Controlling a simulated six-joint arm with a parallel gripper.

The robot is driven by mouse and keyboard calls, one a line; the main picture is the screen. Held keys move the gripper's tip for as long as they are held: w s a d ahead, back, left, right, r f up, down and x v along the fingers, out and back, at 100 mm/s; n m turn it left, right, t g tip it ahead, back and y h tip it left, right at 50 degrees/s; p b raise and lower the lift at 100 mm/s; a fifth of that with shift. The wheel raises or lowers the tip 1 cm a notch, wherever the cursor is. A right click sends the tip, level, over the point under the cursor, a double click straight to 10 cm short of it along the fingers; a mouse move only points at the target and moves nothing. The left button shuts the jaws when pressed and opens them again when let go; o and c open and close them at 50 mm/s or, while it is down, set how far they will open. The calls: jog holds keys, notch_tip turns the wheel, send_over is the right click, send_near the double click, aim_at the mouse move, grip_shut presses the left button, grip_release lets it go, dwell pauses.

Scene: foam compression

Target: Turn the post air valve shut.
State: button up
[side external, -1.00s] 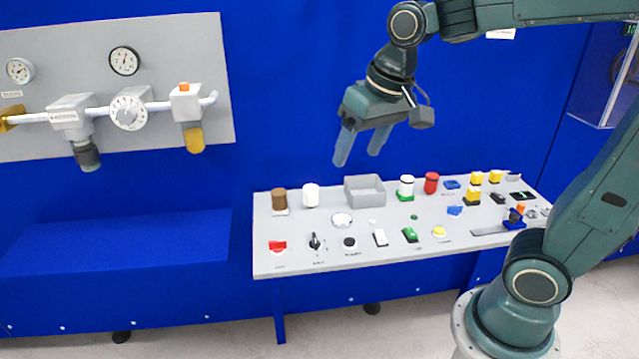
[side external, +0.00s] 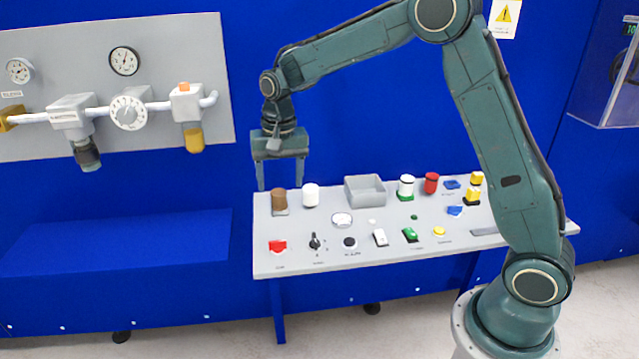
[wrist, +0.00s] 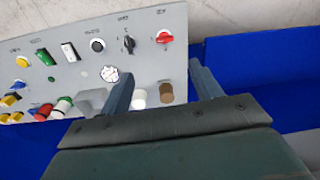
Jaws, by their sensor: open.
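My gripper (side external: 280,185) is open and empty, pointing down over the console's back left, around the brown cylinder in the picture.
A black rotary knob (side external: 315,242) and black button (side external: 349,243) sit right of the red handle. The brown cylinder (side external: 279,198), white cylinder (side external: 311,194) and grey tray (side external: 365,190) stand along the back. A wall panel (side external: 190,45) carries piping, gauges and a white dial (side external: 128,112).

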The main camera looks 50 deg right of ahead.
jog(key=m, duration=0.1)
send_over(278, 245)
jog(key=shift+g, duration=0.3)
jog(key=f, duration=0.4)
jog(key=shift+w+d+f, duration=0.15)
jog(key=shift+w+f, duration=0.05)
jog(key=shift+f, duration=0.2)
jog(key=shift+f, duration=0.1)
notch_tip(278, 245, down, 14)
jog(key=shift+r, duration=0.2)
jog(key=c, duration=1)
